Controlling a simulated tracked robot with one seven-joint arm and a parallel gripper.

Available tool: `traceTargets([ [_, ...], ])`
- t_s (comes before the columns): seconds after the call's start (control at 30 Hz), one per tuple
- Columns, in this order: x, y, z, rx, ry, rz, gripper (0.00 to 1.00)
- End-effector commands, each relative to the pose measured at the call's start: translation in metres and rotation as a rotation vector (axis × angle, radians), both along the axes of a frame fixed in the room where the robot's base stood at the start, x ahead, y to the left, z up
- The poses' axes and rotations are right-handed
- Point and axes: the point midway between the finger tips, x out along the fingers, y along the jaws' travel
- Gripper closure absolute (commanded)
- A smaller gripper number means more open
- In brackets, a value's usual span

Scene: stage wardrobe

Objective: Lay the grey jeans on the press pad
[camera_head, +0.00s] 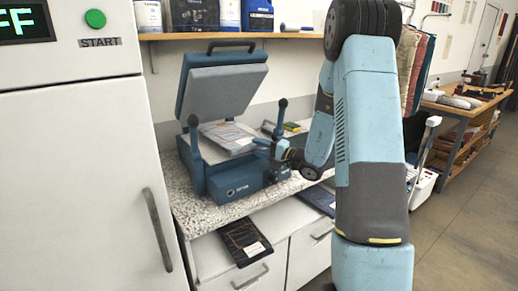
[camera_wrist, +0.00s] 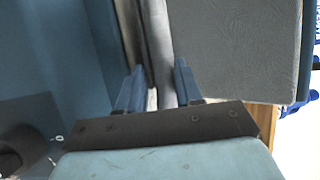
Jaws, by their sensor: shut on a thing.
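The folded grey jeans (camera_head: 228,136), with a pale label, are at the open blue press (camera_head: 232,182), over its lower pad. The pad is mostly hidden, and I cannot tell whether the jeans rest fully on it. My gripper (camera_head: 259,144) reaches in from the right and is shut on the near right edge of the jeans. In the wrist view, my gripper (camera_wrist: 157,78) has the grey jeans (camera_wrist: 157,40) as a narrow strip between its two blue fingers. A grey textured plate (camera_wrist: 235,45) fills the right of that view.
The raised upper platen (camera_head: 222,103) hangs over the back of the pad. The press stands on a speckled counter (camera_head: 192,203). A white cabinet (camera_head: 80,170) stands left, and a shelf with bottles (camera_head: 230,36) is above.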

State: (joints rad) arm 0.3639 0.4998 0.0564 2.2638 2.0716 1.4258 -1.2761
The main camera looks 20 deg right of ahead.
Motion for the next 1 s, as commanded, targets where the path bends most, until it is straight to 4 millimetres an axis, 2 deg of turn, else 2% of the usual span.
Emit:
traceTargets([
  [0.03, -0.002, 0.0, -0.007, -0.001, 0.016, 0.0, 1.0],
  [0.2, -0.002, 0.0, -0.011, -0.003, 0.021, 0.0, 1.0],
  [1.0, -0.003, 0.0, -0.022, -0.003, 0.024, 0.001, 1.0],
])
